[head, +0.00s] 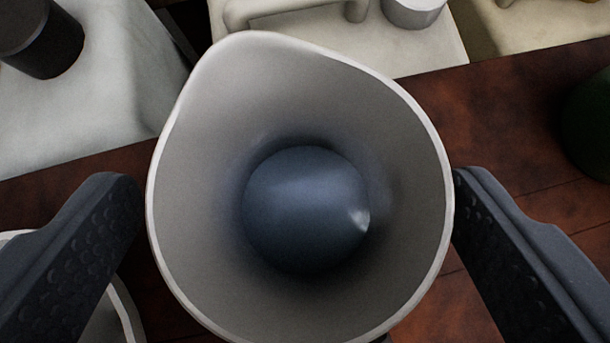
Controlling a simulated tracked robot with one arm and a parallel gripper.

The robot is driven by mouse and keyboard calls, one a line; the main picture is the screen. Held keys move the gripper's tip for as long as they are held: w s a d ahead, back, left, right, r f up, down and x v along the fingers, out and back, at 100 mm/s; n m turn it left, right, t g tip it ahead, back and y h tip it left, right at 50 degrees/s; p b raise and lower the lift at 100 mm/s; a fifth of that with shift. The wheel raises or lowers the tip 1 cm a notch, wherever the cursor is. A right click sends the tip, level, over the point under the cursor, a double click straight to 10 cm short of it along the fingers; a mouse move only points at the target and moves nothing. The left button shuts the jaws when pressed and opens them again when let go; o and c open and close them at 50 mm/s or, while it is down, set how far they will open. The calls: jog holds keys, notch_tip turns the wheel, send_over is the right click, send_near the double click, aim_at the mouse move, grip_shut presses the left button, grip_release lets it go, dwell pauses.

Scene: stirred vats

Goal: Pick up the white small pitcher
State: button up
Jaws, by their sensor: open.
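The white small pitcher (205,200) fills the middle of the view, seen from above into its open mouth. Its rim narrows to a spout at the upper left. A dark blue-grey rounded thing (305,205) shows inside it at the bottom. My gripper (298,195) is open, with one dark textured finger on each side of the pitcher. The left finger is a little apart from the rim in the picture; the right finger is very close to the rim, and I cannot tell if it touches.
Another white rimmed vessel (122,315) is partly hidden behind the left finger. A pale block with a dark cylinder (42,40) stands at the upper left. Pale blocks and a grey cylinder (414,12) are at the top. A dark green round thing (592,125) is at the right edge.

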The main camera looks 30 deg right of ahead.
jog(key=shift+w+d+f, duration=0.25)
jog(key=shift+w, duration=0.05)
jog(key=c, duration=1.2)
jog(key=shift+r, duration=0.1)
jog(key=shift+c, duration=0.2)
